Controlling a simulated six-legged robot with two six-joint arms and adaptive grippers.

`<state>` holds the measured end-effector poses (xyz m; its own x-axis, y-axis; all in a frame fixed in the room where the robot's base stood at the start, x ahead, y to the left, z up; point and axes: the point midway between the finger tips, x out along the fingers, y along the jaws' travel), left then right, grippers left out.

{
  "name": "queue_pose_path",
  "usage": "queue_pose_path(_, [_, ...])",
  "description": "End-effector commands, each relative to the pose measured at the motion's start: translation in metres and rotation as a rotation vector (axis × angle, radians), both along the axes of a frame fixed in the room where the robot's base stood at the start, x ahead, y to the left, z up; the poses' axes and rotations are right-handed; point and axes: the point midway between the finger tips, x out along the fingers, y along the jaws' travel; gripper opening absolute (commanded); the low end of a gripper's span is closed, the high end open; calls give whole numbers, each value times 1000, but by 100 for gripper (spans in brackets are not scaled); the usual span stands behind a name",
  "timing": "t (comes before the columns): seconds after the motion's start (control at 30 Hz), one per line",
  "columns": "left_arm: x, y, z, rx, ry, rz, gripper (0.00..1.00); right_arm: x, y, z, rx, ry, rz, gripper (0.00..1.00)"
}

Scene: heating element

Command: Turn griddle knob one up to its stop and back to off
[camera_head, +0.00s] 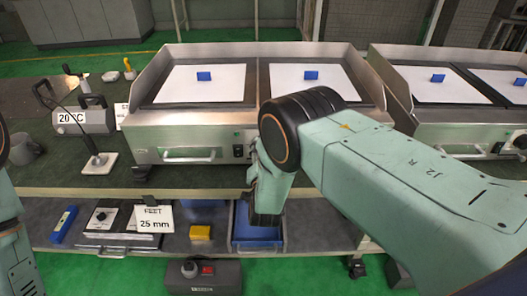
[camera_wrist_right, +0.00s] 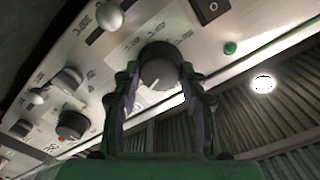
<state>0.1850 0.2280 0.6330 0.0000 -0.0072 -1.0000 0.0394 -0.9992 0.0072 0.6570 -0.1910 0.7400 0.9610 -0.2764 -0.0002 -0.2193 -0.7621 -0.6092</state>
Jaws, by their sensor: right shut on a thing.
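In the right wrist view, a dark round knob (camera_wrist_right: 160,68) with a pale pointer line sits on a pale metal control panel (camera_wrist_right: 120,50). The line points down and slightly left in that picture. My right gripper (camera_wrist_right: 158,82) is shut on this knob, one finger on each side.
Beside the held knob are a black rocker switch (camera_wrist_right: 210,10), a green lamp (camera_wrist_right: 230,48) and other dark knobs (camera_wrist_right: 72,125). A second griddle (camera_head: 450,125) stands at the right. A blue bin (camera_head: 250,236) and a yellow block (camera_head: 200,232) are on the lower shelf.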

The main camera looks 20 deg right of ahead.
Motion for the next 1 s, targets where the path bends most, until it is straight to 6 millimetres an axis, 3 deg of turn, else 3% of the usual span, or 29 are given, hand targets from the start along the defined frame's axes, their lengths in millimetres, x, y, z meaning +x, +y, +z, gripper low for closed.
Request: queue_pose_path(1.0, [0,0,-26,0,0,0,66,1,2,0,-911,261,1,11])
